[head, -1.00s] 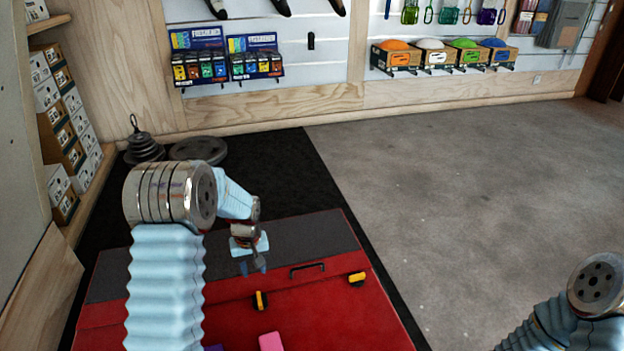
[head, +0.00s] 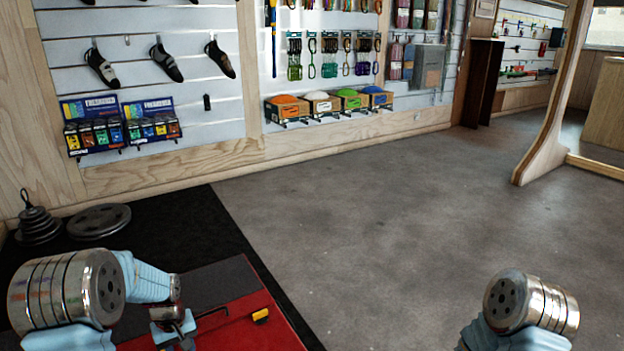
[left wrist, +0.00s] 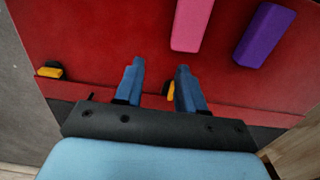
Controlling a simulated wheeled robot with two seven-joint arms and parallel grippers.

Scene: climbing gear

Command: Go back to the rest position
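My left arm comes in at the lower left of the head view, over a red and dark grey mat (head: 245,325). My left gripper (left wrist: 158,75) shows in the left wrist view with its two blue fingers apart and nothing between them. Below it lies the red mat surface (left wrist: 100,45), with a pink block (left wrist: 190,22) and a purple block (left wrist: 264,34) lying ahead of the fingers. My right arm shows at the lower right of the head view; its gripper is out of frame.
Weight plates (head: 98,221) lie on black flooring at the left. Boxes of coloured chalk balls (head: 330,104) and climbing shoes (head: 165,63) are on the back wall. A wooden frame (head: 550,130) stands at the right. The grey floor (head: 370,210) in the middle is clear.

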